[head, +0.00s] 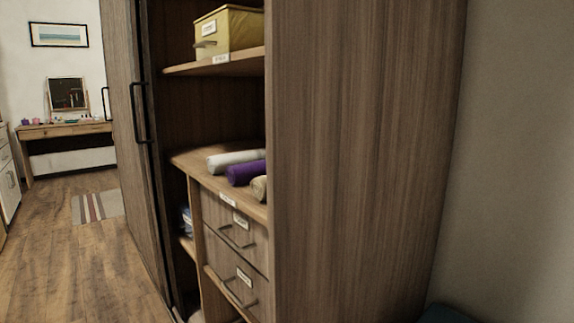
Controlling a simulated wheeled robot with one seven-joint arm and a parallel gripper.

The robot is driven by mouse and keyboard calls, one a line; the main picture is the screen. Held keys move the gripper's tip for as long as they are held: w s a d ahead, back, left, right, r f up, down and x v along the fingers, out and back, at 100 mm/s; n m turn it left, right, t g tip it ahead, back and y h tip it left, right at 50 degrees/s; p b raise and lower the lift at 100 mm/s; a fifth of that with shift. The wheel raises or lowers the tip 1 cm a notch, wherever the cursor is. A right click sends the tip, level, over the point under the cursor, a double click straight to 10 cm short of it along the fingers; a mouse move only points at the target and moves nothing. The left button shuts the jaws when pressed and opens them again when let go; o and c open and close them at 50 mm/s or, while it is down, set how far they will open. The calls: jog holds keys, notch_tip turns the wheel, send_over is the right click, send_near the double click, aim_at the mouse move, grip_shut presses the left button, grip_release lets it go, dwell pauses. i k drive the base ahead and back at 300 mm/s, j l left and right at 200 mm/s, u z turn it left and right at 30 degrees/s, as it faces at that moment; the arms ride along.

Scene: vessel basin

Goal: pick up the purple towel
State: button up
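The purple towel (246,173) is rolled up and lies on the middle shelf (190,160) of an open wooden wardrobe. A white rolled towel (233,160) lies just behind it. A beige rolled towel (260,187) lies in front of it, partly hidden by the wardrobe's side panel. The right end of the purple towel is at the edge of that panel, so I cannot tell whether more of it is hidden. My gripper is not in view.
The wardrobe's wide side panel (365,150) fills the centre right. Two drawers (235,228) with handles sit under the shelf; a yellow box (229,30) stands above. A wooden door (135,130) is at the left. Wooden floor (70,270) lies clear at the left.

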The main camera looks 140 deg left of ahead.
aim_at(243, 173)
jog(key=k+u, duration=0.1)
jog(key=u, duration=0.4)
jog(key=k+u, duration=0.15)
jog(key=u, duration=0.3)
jog(key=k+u, duration=0.15)
jog(key=u, duration=3.4)
